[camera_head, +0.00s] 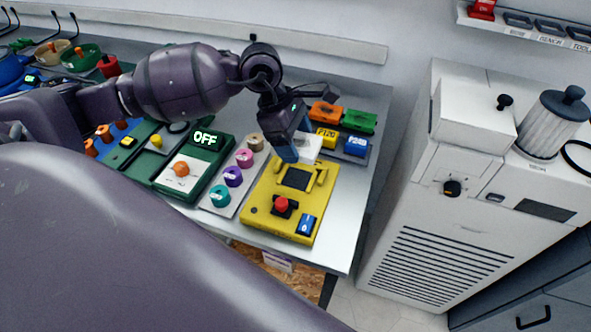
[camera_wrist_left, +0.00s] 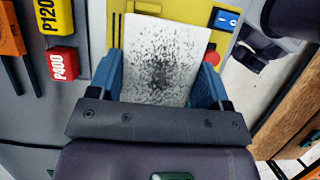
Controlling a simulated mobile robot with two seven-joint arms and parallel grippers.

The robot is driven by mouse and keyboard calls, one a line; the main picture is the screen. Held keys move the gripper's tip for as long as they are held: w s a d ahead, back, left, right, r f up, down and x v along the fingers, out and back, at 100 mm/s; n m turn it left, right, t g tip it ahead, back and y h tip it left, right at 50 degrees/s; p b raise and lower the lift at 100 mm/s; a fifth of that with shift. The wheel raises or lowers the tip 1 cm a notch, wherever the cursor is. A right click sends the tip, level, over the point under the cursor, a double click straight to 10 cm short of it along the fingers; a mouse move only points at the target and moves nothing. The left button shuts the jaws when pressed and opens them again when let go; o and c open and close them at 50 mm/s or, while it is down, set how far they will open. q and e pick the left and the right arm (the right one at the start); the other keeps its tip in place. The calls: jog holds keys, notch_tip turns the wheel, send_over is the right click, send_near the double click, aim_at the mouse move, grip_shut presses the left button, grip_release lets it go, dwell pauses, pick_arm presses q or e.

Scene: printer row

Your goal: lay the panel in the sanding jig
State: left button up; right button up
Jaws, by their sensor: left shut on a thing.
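My left gripper (camera_head: 292,150) is shut on a flat white panel (camera_wrist_left: 160,60), with one blue finger at each side edge. The panel's face is covered with dark speckles, thickest in the middle. In the head view only part of the panel (camera_head: 310,146) shows past the gripper. The yellow sanding jig (camera_head: 262,196) stands on the bench with a dark pad, raised side pieces, a red knob and a blue switch. The panel is at the jig's far end and overlaps it in the wrist view (camera_wrist_left: 182,10). I cannot tell whether they touch. My right gripper is not in view.
Sanding blocks, among them P120 (camera_head: 325,137) and P240 (camera_head: 356,147), sit just behind and right of the panel. A strip of coloured knobs (camera_head: 233,177) and a green box reading OFF (camera_head: 204,141) stand left of the jig. A white cabinet (camera_head: 428,240) stands beyond the bench's right edge.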

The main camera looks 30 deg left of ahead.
pick_arm(q)
send_over(301, 181)
jog(key=a, duration=0.1)
jog(key=f, duration=0.4)
jog(key=shift+s+a+f, duration=0.1)
jog(key=shift+s+f, duration=0.1)
jog(key=shift+f, duration=0.85)
notch_tip(301, 181, down, 3)
jog(key=shift+f, duration=0.45)
jog(key=o, duration=0.8)
jog(key=shift+o, duration=0.6)
jog(key=shift+a+r, duration=0.1)
jog(key=shift+r, duration=0.25)
jog(key=v, duration=1.1)
jog(key=shift+r, duration=0.35)
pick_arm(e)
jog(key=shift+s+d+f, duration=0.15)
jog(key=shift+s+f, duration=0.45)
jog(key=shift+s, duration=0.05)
pick_arm(q)
jog(key=shift+a, duration=0.1)
